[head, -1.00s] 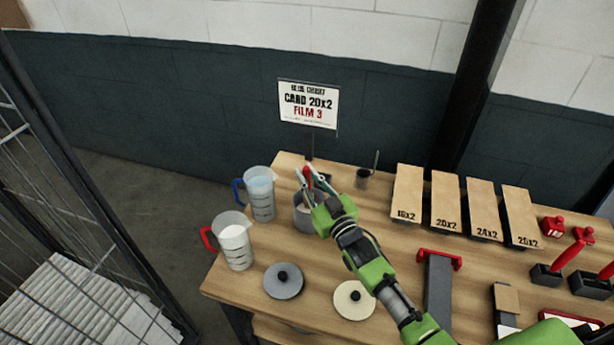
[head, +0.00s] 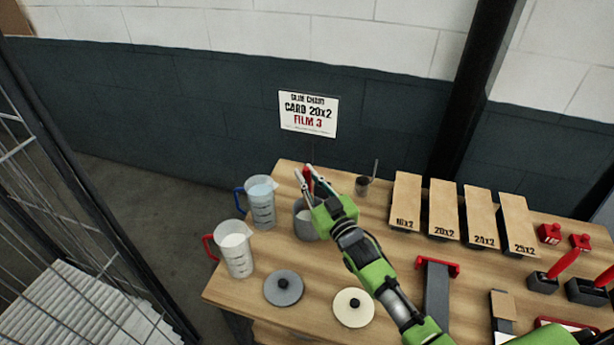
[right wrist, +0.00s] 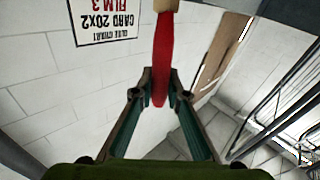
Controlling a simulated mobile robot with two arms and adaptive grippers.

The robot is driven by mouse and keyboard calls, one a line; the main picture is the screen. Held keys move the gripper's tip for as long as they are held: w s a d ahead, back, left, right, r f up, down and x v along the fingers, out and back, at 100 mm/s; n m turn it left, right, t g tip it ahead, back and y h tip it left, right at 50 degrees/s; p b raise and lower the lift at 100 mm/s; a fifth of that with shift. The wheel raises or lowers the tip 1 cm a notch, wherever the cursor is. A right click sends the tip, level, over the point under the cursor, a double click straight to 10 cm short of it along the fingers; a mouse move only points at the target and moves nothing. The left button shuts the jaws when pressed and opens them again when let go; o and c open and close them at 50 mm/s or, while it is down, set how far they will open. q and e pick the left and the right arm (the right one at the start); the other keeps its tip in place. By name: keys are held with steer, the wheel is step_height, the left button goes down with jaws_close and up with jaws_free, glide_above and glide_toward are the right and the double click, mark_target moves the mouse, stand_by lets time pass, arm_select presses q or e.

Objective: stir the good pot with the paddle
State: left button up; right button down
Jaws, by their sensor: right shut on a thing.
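My right gripper (head: 308,181) stands over a grey pot (head: 302,224) on the wooden table, its fingers pointing up and to the left. It is shut on the red handle of the paddle (right wrist: 163,55), which also shows as a small bit of red between the fingers in the head view (head: 307,173). In the right wrist view a tan part shows beyond the red handle. The pot holds something pale and is partly hidden by my gripper. I cannot see the paddle's lower end or whether it is in the pot. My left gripper is not in view.
A blue-handled jug (head: 261,203) and a red-handled jug (head: 235,250) stand left of the pot. A grey lid (head: 284,288) and a cream lid (head: 353,308) lie in front. A small cup (head: 362,187) stands behind right. Labelled tan boards (head: 443,205) line the back right.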

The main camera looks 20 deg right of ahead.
steer(key=shift+r, duration=3.05)
